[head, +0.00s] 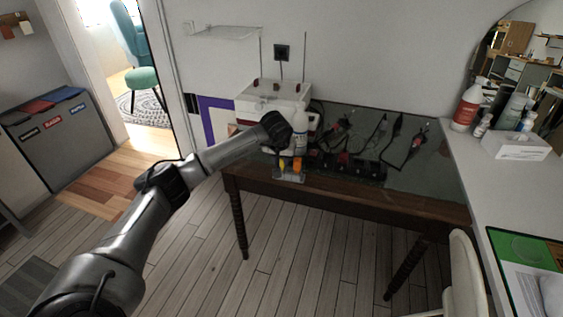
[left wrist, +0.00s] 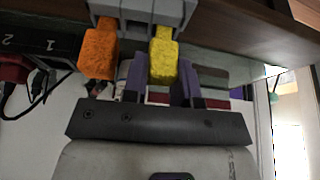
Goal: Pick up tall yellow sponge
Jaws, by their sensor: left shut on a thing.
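The tall yellow sponge (left wrist: 163,55) is between the two purple fingers of my left gripper (left wrist: 161,82) in the left wrist view, and the gripper is shut on it. The sponge's far end is still at the grey holder (left wrist: 140,12). In the head view, the yellow sponge (head: 283,161) shows small below my left gripper (head: 281,150), at the table's front edge. An orange sponge (left wrist: 98,54) stands beside it in the same holder, to its left in the wrist view. My right gripper is not in view.
The dark glass-topped table (head: 410,178) carries a power strip with cables (head: 345,165). A white chair (head: 464,270) is at the lower right. The floor in front is clear.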

